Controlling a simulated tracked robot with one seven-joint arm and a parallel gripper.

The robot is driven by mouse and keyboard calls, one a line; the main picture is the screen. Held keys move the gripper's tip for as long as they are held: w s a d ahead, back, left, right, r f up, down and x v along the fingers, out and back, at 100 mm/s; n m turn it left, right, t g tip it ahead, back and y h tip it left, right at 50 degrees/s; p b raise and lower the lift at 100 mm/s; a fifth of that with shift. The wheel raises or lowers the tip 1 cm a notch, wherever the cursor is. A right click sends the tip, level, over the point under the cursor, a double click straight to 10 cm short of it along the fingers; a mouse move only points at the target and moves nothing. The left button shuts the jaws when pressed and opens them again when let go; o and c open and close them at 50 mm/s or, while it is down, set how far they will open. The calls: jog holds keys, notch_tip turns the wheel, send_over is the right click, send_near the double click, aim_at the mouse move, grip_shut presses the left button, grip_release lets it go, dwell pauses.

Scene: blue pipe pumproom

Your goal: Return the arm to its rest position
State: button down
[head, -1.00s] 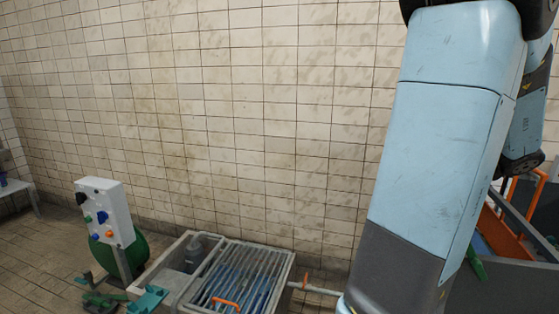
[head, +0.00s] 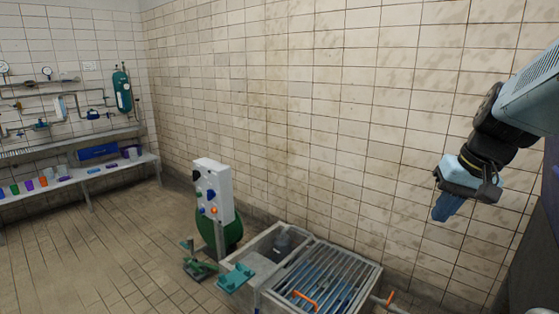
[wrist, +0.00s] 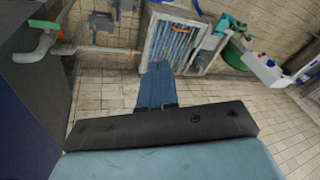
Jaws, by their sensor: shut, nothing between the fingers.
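My arm reaches in from the upper right of the head view, held high in front of the tiled wall. My gripper (head: 446,208) points down and to the left with its blue fingers together and nothing between them. In the wrist view my gripper (wrist: 157,72) shows as blue fingers closed in the middle of the picture, over the tiled floor. Nothing touches the fingers in either view.
A sump basin with a slatted grating (head: 325,279) stands below, with an orange handle on it. A white control panel (head: 213,190) stands left of it before a green tank (head: 234,228). A bench (head: 108,168) with small items lines the far left. Open floor (head: 90,250) lies between.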

jog(key=s+a+r+n+t+h, duration=0.1)
jog(key=s+a+r+n+t, duration=0.1)
jog(key=a, duration=0.7)
jog(key=shift+s+a+n+h, duration=0.3)
jog(key=shift+s+n, duration=0.2)
jog(key=shift+s, duration=0.6)
